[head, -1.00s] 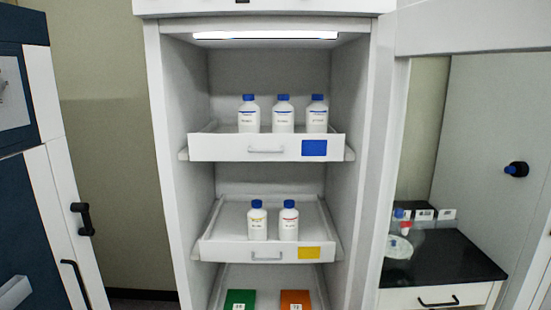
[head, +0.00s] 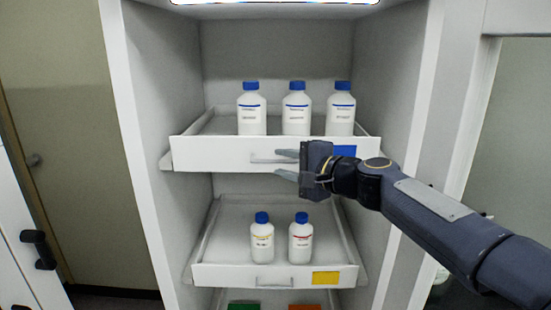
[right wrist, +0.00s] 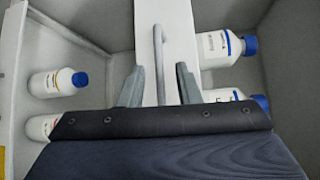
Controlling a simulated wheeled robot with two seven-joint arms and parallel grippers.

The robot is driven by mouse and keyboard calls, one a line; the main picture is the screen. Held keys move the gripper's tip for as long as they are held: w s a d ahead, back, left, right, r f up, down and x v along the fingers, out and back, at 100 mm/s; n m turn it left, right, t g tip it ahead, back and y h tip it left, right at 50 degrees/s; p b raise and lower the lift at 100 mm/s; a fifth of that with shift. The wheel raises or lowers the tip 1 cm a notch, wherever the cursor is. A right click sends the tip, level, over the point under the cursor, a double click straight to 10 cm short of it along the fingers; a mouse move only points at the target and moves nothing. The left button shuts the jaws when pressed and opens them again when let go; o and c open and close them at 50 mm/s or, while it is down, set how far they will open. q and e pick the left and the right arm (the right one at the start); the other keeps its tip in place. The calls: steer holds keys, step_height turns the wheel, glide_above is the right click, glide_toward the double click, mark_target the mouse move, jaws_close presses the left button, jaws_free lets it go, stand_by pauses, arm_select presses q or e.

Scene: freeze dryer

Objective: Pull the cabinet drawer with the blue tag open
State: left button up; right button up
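The upper drawer (head: 212,154) has a white front with a blue tag (head: 346,151) on its right part, partly covered by my right gripper. Its handle (head: 261,157) is a pale horizontal bar at the middle of the front. My right gripper (head: 281,164) is in front of the handle, one finger above and one below in the head view. In the right wrist view the handle (right wrist: 158,62) lies between the open fingers of my right gripper (right wrist: 159,70), with a gap on each side. My left gripper is not in view.
Several white blue-capped bottles stand in the drawers: three in the upper one, including this bottle (head: 252,115), and two in the lower drawer (head: 225,275) with a yellow tag (head: 325,278). Cabinet walls (head: 158,100) flank the drawers. Green and orange items show at the bottom.

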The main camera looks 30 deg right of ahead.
mark_target(277, 162)
steer(key=shift+x, duration=1.75)
steer(key=shift+s, duration=0.1)
steer(key=shift+c, duration=0.2)
jaws_close()
